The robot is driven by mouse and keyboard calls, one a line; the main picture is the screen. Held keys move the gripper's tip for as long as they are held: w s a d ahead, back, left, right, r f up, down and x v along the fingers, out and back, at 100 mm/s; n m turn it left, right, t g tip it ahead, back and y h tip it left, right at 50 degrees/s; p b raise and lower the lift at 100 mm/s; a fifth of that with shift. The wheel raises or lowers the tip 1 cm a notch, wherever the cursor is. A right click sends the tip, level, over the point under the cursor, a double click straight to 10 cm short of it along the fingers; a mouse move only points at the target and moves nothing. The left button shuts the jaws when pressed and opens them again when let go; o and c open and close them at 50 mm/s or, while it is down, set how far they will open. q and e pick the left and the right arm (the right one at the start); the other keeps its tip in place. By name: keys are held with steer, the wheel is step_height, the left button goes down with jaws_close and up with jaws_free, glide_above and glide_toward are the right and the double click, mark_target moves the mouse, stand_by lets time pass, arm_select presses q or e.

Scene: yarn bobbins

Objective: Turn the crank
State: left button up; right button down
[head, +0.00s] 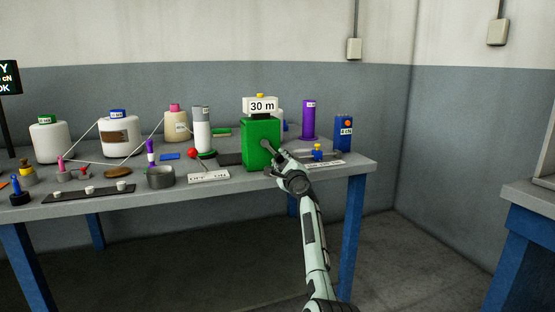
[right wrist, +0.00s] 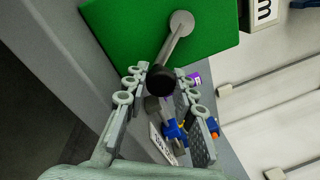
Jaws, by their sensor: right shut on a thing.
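The green box (head: 261,149) stands near the front edge of the table and carries a "30 m" display (head: 260,106) on top. In the right wrist view its green face (right wrist: 125,30) bears the crank, a grey arm (right wrist: 173,42) running from a round hub down to a black knob (right wrist: 160,79). In the head view the knob is hidden by the gripper. My left gripper is not in view.
To the right are a small blue-and-yellow piece (head: 318,152), a purple spool (head: 309,119) and a blue device (head: 343,133). To the left are a white-and-grey bobbin (head: 202,130), an OFF/ON plate (head: 208,177) and large yarn cones (head: 121,135). The floor before the table is clear.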

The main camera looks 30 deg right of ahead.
stand_by(0.5)
steer(key=c, duration=1.2)
jaws_free()
steer(key=v, duration=1.2)
